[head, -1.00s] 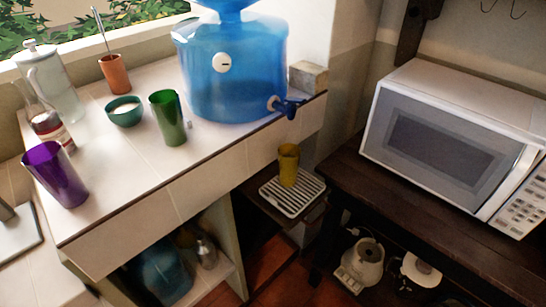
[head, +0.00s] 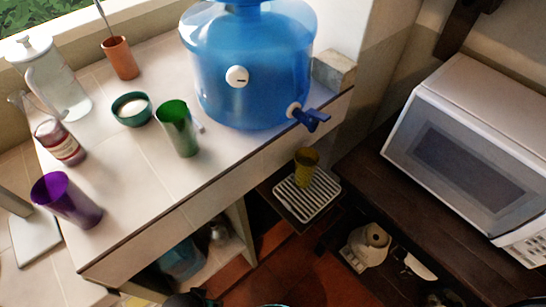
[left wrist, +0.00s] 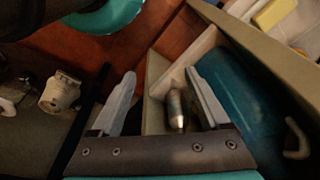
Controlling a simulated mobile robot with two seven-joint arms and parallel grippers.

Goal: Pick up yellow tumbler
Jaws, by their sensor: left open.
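The yellow tumbler (head: 306,166) stands upright on a white slatted drip tray (head: 297,199) on a low shelf below the blue water dispenser, in the head view. I do not make out the tumbler in the left wrist view. My left gripper (left wrist: 158,82) is open in the left wrist view, with nothing held between its fingers. Beyond the fingers are a cabinet shelf and a bottle with a dark body (left wrist: 176,108). My right gripper is not in view.
The tiled counter (head: 150,180) holds a purple tumbler (head: 66,199), a green tumbler (head: 177,128), a teal bowl (head: 131,110) and the blue water dispenser (head: 250,65) with its tap. A microwave (head: 470,150) stands on a dark table at the right. The floor (head: 310,270) below is open.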

